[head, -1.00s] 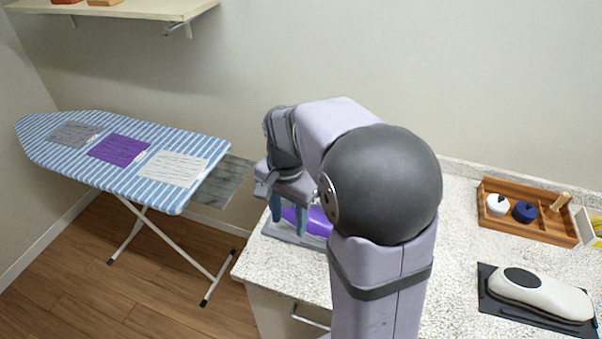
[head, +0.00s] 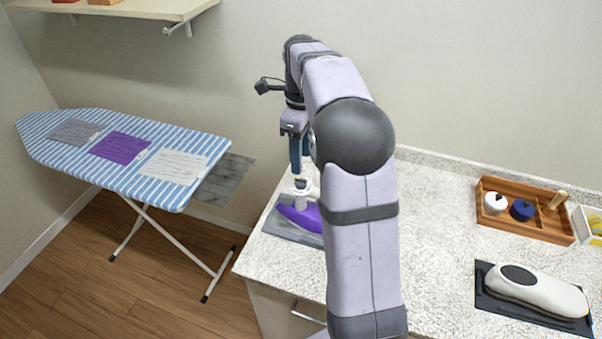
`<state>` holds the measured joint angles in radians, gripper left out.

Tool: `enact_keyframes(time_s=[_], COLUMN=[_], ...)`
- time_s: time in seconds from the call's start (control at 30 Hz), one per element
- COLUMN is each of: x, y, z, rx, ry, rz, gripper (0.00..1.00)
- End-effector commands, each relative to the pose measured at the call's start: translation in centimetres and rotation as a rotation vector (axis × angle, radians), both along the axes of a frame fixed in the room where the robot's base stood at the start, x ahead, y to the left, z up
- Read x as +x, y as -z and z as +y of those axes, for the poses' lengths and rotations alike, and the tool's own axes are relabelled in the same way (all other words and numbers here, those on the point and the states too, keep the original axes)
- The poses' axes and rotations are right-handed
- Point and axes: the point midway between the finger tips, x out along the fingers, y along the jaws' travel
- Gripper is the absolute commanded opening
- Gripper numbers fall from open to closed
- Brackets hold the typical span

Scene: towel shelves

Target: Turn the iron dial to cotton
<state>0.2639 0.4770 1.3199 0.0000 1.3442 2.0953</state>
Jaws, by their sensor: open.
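A purple and white iron (head: 301,216) sits on a grey rest (head: 282,229) at the left end of the counter, partly hidden behind my arm. A small white part (head: 307,190) stands up on top of the iron. I cannot make out the dial's marks or where it points. My gripper (head: 299,183) points down with its blue fingers just above the iron, at this white part. It is open. I cannot tell whether the fingertips touch the iron.
A striped ironing board (head: 190,148) with several flat cloths stands at the left. A wooden tray (head: 555,237) with small items is at the back right. A white device with a dark oval (head: 545,294) lies on a dark mat. The counter's middle is clear.

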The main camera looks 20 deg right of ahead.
Motion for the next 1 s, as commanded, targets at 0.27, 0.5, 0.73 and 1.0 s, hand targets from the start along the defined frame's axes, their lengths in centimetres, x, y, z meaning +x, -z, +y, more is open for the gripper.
enact_keyframes(time_s=[0.27,0.5,0.73,1.0], x=[-0.1,-0.1,-0.1,-0.1], y=[3.0,5.8,6.9,6.9], z=[0.1,0.0,0.1,0.0], rx=[0.002,0.001,0.000,0.001], ry=[-0.002,-0.003,-0.003,-0.003], rz=[0.006,0.004,0.001,0.001], gripper=[0.44,0.44,0.44,0.34])
